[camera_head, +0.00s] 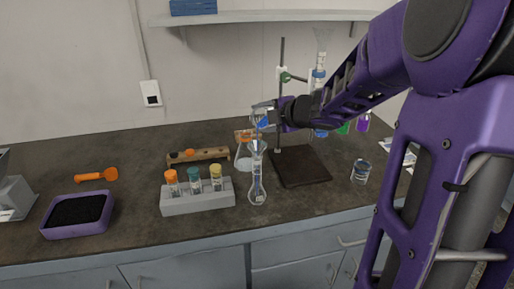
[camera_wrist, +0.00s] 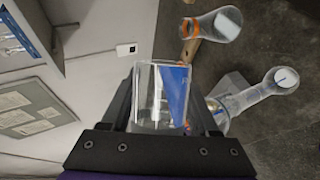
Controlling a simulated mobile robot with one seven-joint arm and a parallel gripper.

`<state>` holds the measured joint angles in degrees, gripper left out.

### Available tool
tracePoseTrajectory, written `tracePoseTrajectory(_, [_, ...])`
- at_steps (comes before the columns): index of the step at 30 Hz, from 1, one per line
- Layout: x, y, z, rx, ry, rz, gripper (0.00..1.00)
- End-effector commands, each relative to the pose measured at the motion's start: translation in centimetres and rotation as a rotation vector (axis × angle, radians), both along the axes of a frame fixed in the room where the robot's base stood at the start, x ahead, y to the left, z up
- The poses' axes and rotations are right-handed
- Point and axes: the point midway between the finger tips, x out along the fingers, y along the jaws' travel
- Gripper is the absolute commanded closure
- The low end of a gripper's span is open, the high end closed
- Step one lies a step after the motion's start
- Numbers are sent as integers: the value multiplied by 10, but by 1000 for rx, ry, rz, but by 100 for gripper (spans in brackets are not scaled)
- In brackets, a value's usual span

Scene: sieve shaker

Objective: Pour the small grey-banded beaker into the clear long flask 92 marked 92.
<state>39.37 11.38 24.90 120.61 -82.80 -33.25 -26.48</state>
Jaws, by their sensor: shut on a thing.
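My gripper (camera_head: 272,115) is shut on a small clear beaker (camera_head: 261,118), which also shows between the fingers in the wrist view (camera_wrist: 150,98). A blue wedge shows in the beaker; I cannot make out a grey band. The clear long flask (camera_head: 257,190) stands upright on the bench with a funnel-like top (camera_head: 257,147). The held beaker is above this top, apart from it as far as I can tell. In the wrist view the flask (camera_wrist: 285,78) lies to the right of the beaker. Its marking is too small to read.
A conical flask with an orange band (camera_head: 243,160) stands just behind the long flask. A grey rack with capped tubes (camera_head: 200,199) is at the left. The front bench strip is clear.

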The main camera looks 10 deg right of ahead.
Motion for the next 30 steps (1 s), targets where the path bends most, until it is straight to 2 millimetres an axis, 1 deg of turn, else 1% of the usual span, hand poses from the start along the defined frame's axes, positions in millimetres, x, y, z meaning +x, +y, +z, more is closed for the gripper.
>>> tracePoseTrajectory(30, [-1, 0, 2, -41, -39, 0, 96])
